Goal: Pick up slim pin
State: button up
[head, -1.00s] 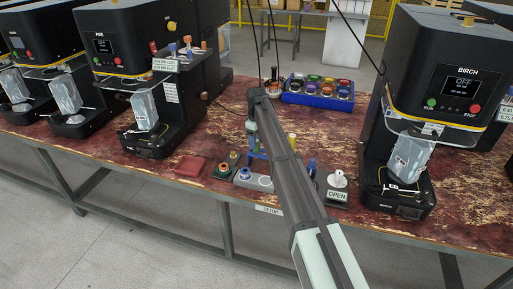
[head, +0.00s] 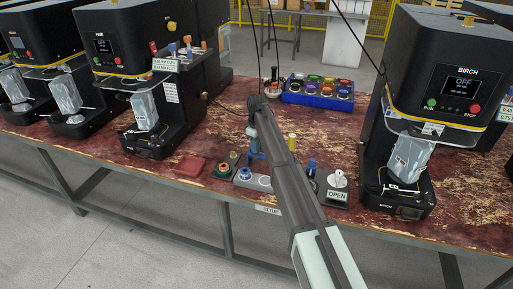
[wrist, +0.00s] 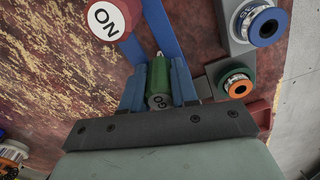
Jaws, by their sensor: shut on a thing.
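My gripper (wrist: 158,85) is shut on a green cylinder (wrist: 158,76) in the wrist view, its blue fingers on either side. The cylinder's grey end face is marked "GO". I cannot tell for sure that this is the slim pin. In the head view my gripper (head: 256,149) shows as blue fingers above the small fixtures at the front of the bench, and the cylinder is hidden there.
A grey block with a blue ring (wrist: 260,24) and a green and orange ring fixture (wrist: 237,84) are close by. A red tray (head: 189,166) lies left of them. The BIRCH machine (head: 440,80) stands right, and a blue rack of jars (head: 318,92) behind.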

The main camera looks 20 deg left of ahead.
jog(key=shift+c, duration=0.6)
jog(key=shift+r, duration=0.1)
notch_tip(320, 180, up, 9)
jog(key=shift+s+a+r, duration=0.1)
jog(key=shift+a, duration=0.05)
jog(key=s+a+f, duration=0.1)
jog(key=s+a, duration=0.8)
jog(key=a, duration=0.2)
jog(key=shift+s+f, duration=0.3)
jog(key=shift+s, duration=0.1)
jog(key=shift+a, duration=0.1)
jog(key=shift+f, duration=0.2)
notch_tip(320, 180, down, 6)
dwell(0.5)
